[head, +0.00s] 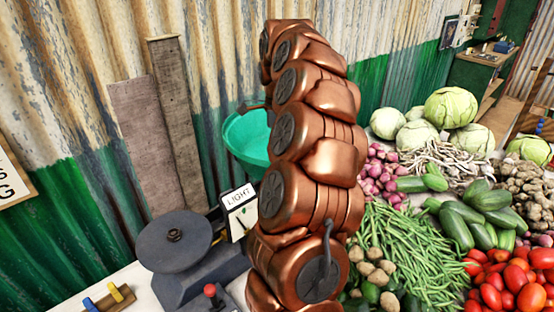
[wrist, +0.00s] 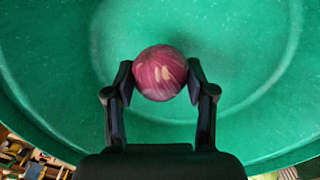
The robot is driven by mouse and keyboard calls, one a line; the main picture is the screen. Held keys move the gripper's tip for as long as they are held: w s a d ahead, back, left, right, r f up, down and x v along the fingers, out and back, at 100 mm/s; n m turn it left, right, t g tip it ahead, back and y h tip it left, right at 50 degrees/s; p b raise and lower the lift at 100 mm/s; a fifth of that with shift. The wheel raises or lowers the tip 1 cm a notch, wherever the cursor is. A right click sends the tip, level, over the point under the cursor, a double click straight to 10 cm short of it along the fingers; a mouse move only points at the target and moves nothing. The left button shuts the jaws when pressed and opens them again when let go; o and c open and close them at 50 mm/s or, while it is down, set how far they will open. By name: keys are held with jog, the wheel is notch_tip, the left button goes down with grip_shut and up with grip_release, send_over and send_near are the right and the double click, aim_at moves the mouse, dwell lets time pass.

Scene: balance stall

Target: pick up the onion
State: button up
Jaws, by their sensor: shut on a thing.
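A red-purple onion (wrist: 160,72) with pale streaks shows in the wrist view, between the two dark fingers of my gripper (wrist: 160,82). The fingers touch it on both sides and are shut on it. Behind it is the inside of a green bowl (wrist: 250,40), which fills most of the wrist view. In the head view the green bowl (head: 246,139) is partly hidden behind my copper-coloured arm. My gripper and the held onion are hidden there. I cannot tell whether the onion touches the bowl.
A pile of red onions (head: 377,178) lies right of my arm, among green beans (head: 415,250), cabbages (head: 452,107), cucumbers (head: 463,222) and tomatoes (head: 515,285). A dark scale with a round plate (head: 180,240) and a "LIGHT" dial (head: 239,212) stands on the left.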

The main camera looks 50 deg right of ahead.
notch_tip(320, 180, up, 6)
jog(key=shift+r+b, duration=0.15)
jog(key=shift+b, duration=0.35)
notch_tip(320, 180, up, 17)
jog(key=p, duration=1.5)
jog(key=shift+r, duration=0.15)
